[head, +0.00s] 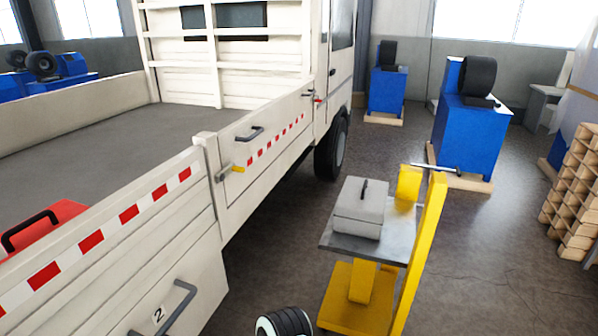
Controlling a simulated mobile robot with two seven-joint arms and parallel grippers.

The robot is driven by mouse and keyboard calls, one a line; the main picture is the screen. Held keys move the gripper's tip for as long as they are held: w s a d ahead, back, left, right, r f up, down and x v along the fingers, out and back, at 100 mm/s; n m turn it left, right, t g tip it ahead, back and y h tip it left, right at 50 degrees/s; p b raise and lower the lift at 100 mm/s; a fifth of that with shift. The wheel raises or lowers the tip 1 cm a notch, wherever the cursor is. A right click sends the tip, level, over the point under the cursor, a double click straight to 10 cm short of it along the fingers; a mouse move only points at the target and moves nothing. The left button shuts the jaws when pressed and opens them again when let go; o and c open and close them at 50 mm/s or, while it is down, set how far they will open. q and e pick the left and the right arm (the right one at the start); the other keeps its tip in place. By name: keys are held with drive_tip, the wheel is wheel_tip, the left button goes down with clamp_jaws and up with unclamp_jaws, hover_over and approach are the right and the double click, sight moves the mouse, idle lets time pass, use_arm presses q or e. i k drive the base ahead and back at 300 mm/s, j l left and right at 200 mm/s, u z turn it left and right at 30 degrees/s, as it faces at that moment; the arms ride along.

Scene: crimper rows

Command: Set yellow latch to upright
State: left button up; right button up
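The yellow latch (238,169) is on the outer side of the white truck bed, at the post where two side panels meet. Its short yellow handle lies about level and points to the right from a grey metal bracket (223,174). Nothing touches it.
A red latch (318,100) sits further along the truck side (250,190). Grey handles (250,134) stick out from the panels. A yellow lift cart (345,312) with a grey box (360,208) stands right of the truck. Blue machines (468,135) stand behind. Open floor lies between.

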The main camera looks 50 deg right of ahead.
sight(219, 177)
drive_tip(key=z, duration=1.35)
drive_tip(key=i+l+u, duration=0.1)
drive_tip(key=l, duration=0.3)
drive_tip(key=i, duration=0.1)
